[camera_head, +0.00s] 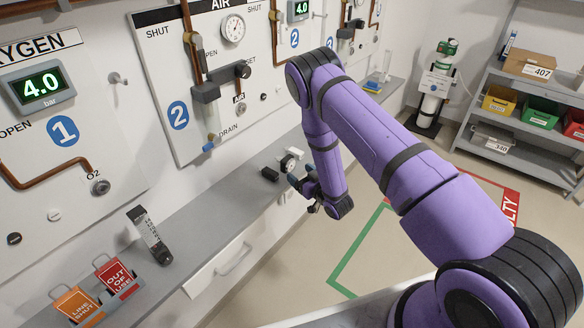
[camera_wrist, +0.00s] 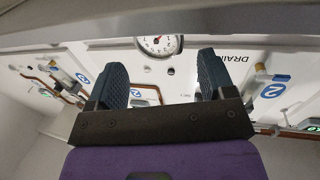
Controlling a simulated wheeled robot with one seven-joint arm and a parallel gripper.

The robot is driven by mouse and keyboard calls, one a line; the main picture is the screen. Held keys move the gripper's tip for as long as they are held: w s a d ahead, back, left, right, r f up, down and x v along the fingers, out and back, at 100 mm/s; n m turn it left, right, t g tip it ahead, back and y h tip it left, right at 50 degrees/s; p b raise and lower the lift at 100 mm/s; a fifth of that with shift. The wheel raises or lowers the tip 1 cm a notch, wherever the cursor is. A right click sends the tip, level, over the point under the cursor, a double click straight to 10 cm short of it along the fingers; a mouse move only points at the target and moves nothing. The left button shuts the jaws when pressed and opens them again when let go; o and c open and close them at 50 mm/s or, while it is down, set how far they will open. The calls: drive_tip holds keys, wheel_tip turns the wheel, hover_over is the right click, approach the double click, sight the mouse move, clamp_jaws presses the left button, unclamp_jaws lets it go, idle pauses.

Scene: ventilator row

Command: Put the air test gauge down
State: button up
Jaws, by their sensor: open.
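The air test gauge (camera_head: 288,164), a small round white dial with a dark body, is at the grey wall shelf (camera_head: 215,190) in the head view. I cannot tell if it rests fully on the shelf. My gripper (camera_head: 300,175) is open, with its blue-grey fingers right beside the gauge. In the wrist view a white dial with a red mark (camera_wrist: 160,44) shows beyond and between the spread fingertips (camera_wrist: 162,72). A gap shows on both sides of it. My fingers partly hide the gauge's lower part in the head view.
A black block (camera_head: 270,174) lies on the shelf left of the gauge. A drawer handle (camera_head: 234,260) juts out below. Wall fittings and a drain valve (camera_head: 209,146) project above.

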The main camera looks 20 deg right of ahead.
drive_tip(key=v, duration=0.4)
drive_tip(key=w+d+r+m+g+h, duration=0.1)
drive_tip(key=w+d+r+g+h, duration=0.15)
drive_tip(key=r, duration=0.95)
drive_tip(key=w+d+r+m+g+h, duration=0.1)
drive_tip(key=w+r+m+h, duration=0.15)
drive_tip(key=r, duration=1.05)
drive_tip(key=s+d+r+g+h, duration=0.1)
drive_tip(key=s+r, duration=0.3)
drive_tip(key=r, duration=0.6)
drive_tip(key=s+r+g, duration=0.2)
drive_tip(key=s+r, duration=0.2)
drive_tip(key=s, duration=0.8)
drive_tip(key=s+r+g, duration=0.2)
drive_tip(key=s+r, duration=0.3)
drive_tip(key=s, duration=0.7)
drive_tip(key=s+r+m+g+h, duration=0.1)
drive_tip(key=s+r+g, duration=0.2)
drive_tip(key=s, duration=0.9)
drive_tip(key=shift+v, duration=0.85)
drive_tip(key=shift+d, duration=0.15)
